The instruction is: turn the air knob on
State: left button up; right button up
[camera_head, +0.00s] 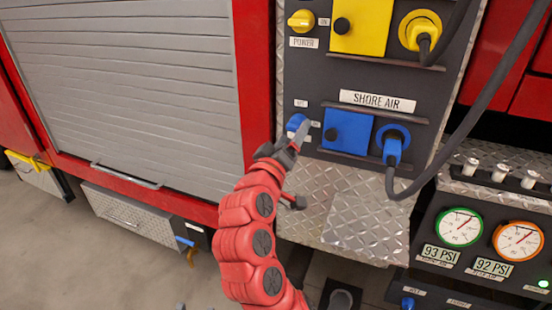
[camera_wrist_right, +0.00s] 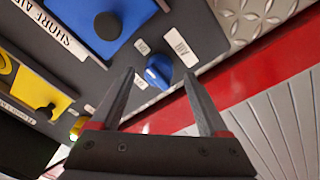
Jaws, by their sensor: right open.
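The blue air knob (camera_head: 296,122) is on the dark panel, left of the blue square cover (camera_head: 346,131) under the SHORE AIR label. In the right wrist view the knob (camera_wrist_right: 158,70) shows between the fingertips, beside a white AIR label (camera_wrist_right: 181,46) and a smaller label that seems to read OFF. My right gripper (camera_head: 299,133) is open at the knob, one finger on each side in the wrist view (camera_wrist_right: 158,76). I cannot tell whether the fingers touch it. The gripper partly hides the knob in the head view. My left gripper is not in view.
A yellow power knob (camera_head: 301,20) and a yellow cover (camera_head: 361,24) are above. A blue plug (camera_head: 393,148) with a hanging black cable is to the right. Pressure gauges (camera_head: 460,227) are at lower right. A grey roller shutter (camera_head: 130,80) fills the left.

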jog(key=v, duration=1.6)
jog(key=shift+p, duration=0.35)
jog(key=shift+a+f, duration=0.1)
